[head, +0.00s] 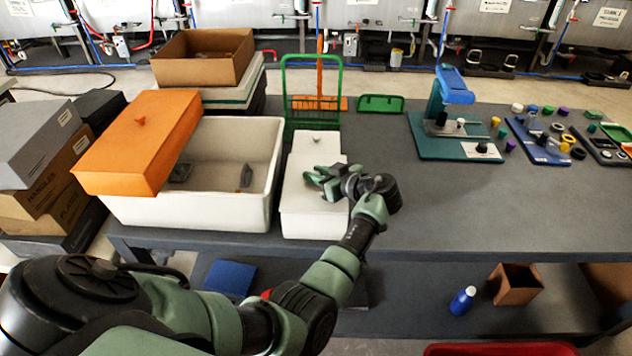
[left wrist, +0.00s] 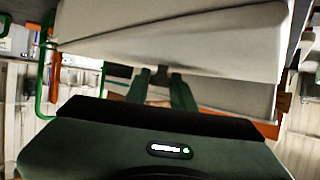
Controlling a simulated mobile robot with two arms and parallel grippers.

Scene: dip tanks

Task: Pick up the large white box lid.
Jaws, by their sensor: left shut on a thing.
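A narrow white box (head: 310,224) stands on the table near its front edge, with a white lid (head: 301,170) on top. In the left wrist view the two fingers (left wrist: 160,90) meet at a pale surface, the lid (left wrist: 170,40). The gripper hides the exact grip point. I cannot tell whether the lid is raised. My right gripper is not in view.
To the left, a large white bin (head: 190,212) stands open, partly covered by a tilted orange lid (head: 135,140). A green wire rack (head: 312,90) stands behind the white box. A blue and green fixture (head: 452,110) is to the right. The table's right front is clear.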

